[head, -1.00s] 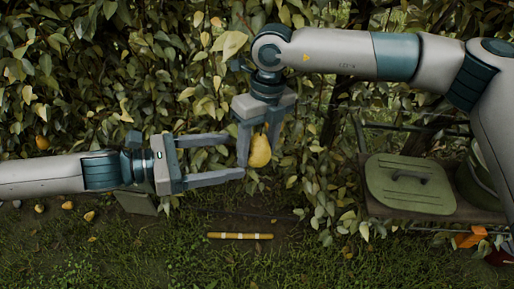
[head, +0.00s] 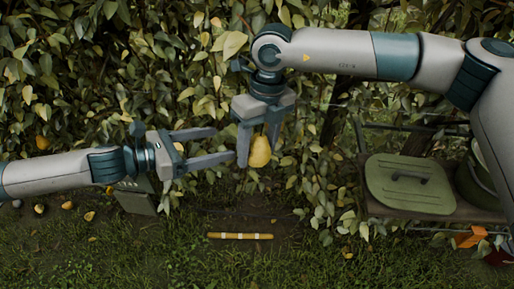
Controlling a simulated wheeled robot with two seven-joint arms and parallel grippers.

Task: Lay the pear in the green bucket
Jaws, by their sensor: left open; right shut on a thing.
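A yellow pear (head: 260,152) hangs between the fingers of my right gripper (head: 258,154), which is shut on it and points down in front of the hedge. My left gripper (head: 224,144) is open and empty. Its fingertips are just left of the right gripper's fingers, apart from the pear. A rounded green container (head: 474,186), which looks like the green bucket, stands at the right edge. My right arm hides part of it, and its inside cannot be seen.
A flat green lid with a handle (head: 408,187) lies on a bench beside the container. A yellow banded stick (head: 240,236) lies on the ground. A grey-green box (head: 134,199) is below my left gripper. Fallen pears (head: 67,205) lie at the left.

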